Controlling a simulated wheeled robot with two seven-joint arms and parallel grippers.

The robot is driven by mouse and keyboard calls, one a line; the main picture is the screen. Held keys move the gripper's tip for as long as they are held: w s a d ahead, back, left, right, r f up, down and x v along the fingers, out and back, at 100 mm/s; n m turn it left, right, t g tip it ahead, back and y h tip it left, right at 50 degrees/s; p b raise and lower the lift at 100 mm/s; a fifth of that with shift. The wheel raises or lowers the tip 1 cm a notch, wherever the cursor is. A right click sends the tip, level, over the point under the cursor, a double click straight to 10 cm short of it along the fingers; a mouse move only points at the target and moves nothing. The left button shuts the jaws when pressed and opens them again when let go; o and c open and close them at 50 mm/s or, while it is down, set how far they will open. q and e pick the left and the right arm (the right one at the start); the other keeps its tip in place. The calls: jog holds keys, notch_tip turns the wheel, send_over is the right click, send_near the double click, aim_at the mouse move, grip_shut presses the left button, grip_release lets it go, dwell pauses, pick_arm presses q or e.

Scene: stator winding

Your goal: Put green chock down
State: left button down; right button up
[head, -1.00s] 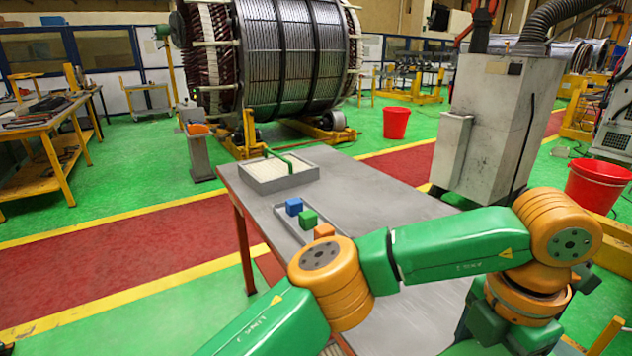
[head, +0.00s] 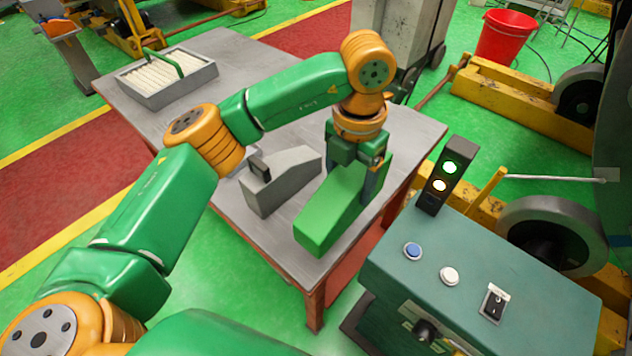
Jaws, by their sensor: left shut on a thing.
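The green chock (head: 328,222) is a wedge-shaped block at the right front part of the grey table (head: 279,246). My left gripper (head: 361,180) points down over its back end and is shut on it, with the fingers on either side. The chock's underside is at or very close to the table top; I cannot tell if it touches. A grey chock (head: 285,179) of similar shape stands just to the left, with a dark handle-like piece on it. My right gripper is out of view.
A grey tray of white pieces (head: 166,79) with a green handle stands at the table's far left. A teal control box (head: 480,270) with buttons and a signal light (head: 441,174) stands close on the right. The table front left of the green chock is clear.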

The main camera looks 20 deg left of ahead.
pick_arm(q)
jog(key=a+f+p, duration=0.1)
jog(key=a+f, duration=0.1)
jog(key=f, duration=0.1)
jog(key=a+f+p, duration=0.1)
jog(key=f, duration=0.2)
jog(key=w+a+f+p, duration=0.1)
jog(key=a+f, duration=0.1)
jog(key=f, duration=0.1)
jog(key=shift+w+a+p, duration=0.1)
jog(key=shift+a+p, duration=0.2)
jog(key=shift+p, duration=0.05)
jog(key=shift+w+f, duration=0.1)
jog(key=shift+f, duration=0.1)
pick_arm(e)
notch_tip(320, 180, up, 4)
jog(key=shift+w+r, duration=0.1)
